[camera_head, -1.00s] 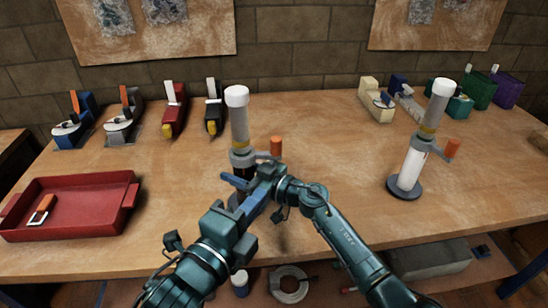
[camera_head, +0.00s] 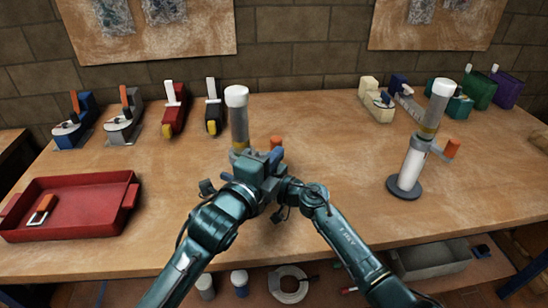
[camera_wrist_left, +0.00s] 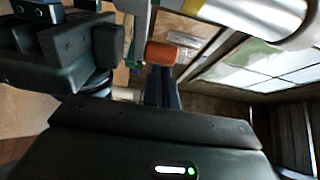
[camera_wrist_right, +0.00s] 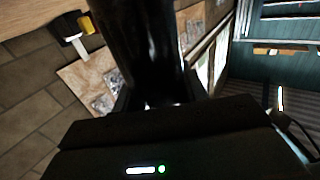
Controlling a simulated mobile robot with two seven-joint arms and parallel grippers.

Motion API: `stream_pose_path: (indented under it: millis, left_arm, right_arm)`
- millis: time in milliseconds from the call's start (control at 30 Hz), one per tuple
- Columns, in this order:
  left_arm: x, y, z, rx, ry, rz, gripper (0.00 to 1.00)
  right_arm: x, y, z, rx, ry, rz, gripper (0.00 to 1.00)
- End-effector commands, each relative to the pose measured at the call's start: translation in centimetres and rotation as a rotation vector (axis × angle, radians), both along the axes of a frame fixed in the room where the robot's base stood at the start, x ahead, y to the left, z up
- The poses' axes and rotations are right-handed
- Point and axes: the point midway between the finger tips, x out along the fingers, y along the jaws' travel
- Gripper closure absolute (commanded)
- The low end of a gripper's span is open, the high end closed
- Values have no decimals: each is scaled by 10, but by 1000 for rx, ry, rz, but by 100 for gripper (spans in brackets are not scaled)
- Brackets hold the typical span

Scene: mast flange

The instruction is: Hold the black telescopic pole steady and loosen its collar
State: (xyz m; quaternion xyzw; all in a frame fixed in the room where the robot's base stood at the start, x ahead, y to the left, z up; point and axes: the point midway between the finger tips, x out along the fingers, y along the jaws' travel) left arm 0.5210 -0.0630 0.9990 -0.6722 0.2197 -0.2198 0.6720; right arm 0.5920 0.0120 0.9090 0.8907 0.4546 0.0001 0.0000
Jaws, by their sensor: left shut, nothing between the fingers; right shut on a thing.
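The black telescopic pole (camera_head: 239,118) stands upright at mid table. Its grey upper tube and white cap show in the head view, and its black lower part (camera_wrist_right: 140,45) fills the top of the right wrist view. Its grey collar (camera_head: 238,153) has an orange lever (camera_head: 276,142), which also shows in the left wrist view (camera_wrist_left: 172,53). My right gripper (camera_head: 238,178) is shut on the black part below the collar, mostly hidden by my left arm. My left gripper (camera_head: 274,157) is shut and empty, its fingertips close by the lever; contact is unclear.
A similar pole with a white lower part (camera_head: 411,165) stands on a round base to the right. A red tray (camera_head: 70,225) with an orange-handled piece lies at the left. Several coloured tools line the back. The table between the two poles is clear.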

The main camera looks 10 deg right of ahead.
Motion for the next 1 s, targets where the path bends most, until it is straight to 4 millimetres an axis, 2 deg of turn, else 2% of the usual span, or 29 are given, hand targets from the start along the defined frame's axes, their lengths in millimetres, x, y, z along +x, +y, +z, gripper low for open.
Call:
stream_pose_path:
  millis: [167, 400, 733, 867, 1000]
  left_arm:
    - [1, -1, 0, 1, -1, 0, 100]
    - [18, -14, 0, 2, -2, 0, 100]
    - [18, -15, 0, 0, 0, 0, 100]
    - [11, -17, -1, -1, 1, -1, 100]
    - [-11, -24, -1, -2, 3, -3, 100]
  right_arm:
    - [0, 0, 0, -1, 1, 0, 96]
    - [0, 0, 0, -1, 1, 0, 96]
    - [0, 0, 0, -1, 1, 0, 96]
    - [0, 0, 0, -1, 1, 0, 96]
    - [0, 0, 0, -1, 1, 0, 96]
